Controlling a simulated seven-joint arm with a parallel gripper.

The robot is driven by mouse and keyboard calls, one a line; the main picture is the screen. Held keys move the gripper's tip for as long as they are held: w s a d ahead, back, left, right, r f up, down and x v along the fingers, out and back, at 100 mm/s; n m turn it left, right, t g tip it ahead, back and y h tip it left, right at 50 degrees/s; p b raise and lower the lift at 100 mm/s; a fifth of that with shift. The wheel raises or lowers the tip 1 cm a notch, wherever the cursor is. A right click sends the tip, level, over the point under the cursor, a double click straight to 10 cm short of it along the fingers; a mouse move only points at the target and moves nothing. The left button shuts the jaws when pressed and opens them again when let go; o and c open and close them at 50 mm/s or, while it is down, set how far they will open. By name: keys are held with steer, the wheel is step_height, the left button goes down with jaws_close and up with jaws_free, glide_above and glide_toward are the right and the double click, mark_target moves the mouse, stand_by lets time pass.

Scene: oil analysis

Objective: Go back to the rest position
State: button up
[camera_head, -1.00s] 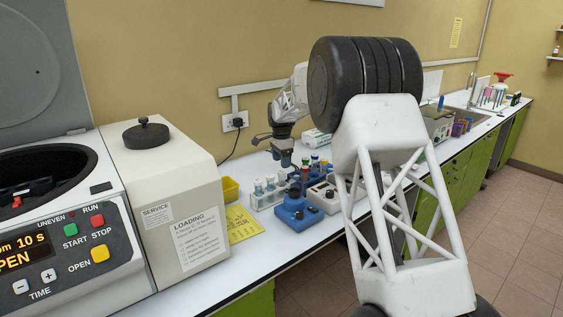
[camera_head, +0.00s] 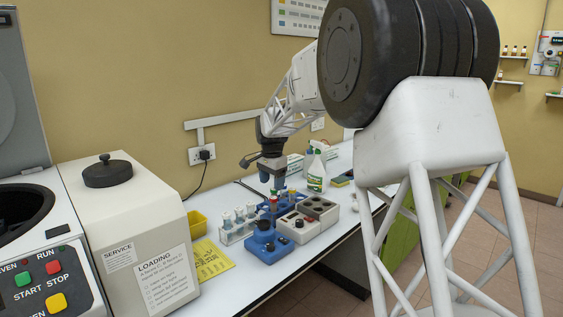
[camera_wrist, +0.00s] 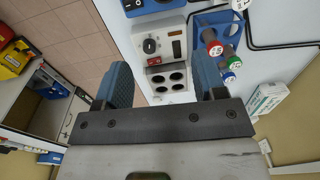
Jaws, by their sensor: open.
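My gripper (camera_head: 272,178) hangs pointing down over the bench, above the small devices and tube racks. In the wrist view its two blue fingers (camera_wrist: 163,88) are spread wide apart with nothing between them. Below and beyond them is a grey and white block heater (camera_wrist: 168,78) with a knob and several dark wells. The same heater (camera_head: 318,207) shows in the head view, right of my gripper. A blue rack with colour-capped tubes (camera_wrist: 226,62) lies to the right of the fingers in the wrist view.
A blue mixer (camera_head: 264,243) and a white rack of tubes (camera_head: 236,230) stand on the bench. A spray bottle (camera_head: 316,168) stands behind. A yellow bin (camera_head: 197,224), a yellow sheet (camera_head: 211,260) and a large beige machine (camera_head: 150,235) are at left. Bare bench (camera_head: 345,225) lies right of the heater.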

steer(key=s+d+r+n, duration=0.25)
steer(key=s+d, duration=0.25)
steer(key=s, duration=0.4)
steer(key=s+d+r+n+t, duration=0.1)
steer(key=s+d+r, duration=0.3)
steer(key=s, duration=0.6)
steer(key=s+d+r+n, duration=0.1)
steer(key=s+d, duration=0.5)
steer(key=s, duration=0.3)
steer(key=s+d+f+n, duration=0.1)
steer(key=s+d+f, duration=0.1)
steer(key=s, duration=0.7)
steer(key=s+d+f+n, duration=0.2)
steer(key=s+f, duration=0.1)
steer(key=s, duration=0.7)
steer(key=s+d+f+n+t, duration=0.1)
steer(key=s+d+f, duration=0.1)
steer(key=s, duration=0.8)
steer(key=shift+d+f, duration=0.35)
steer(key=shift+d, duration=0.05)
steer(key=shift+n, duration=0.25)
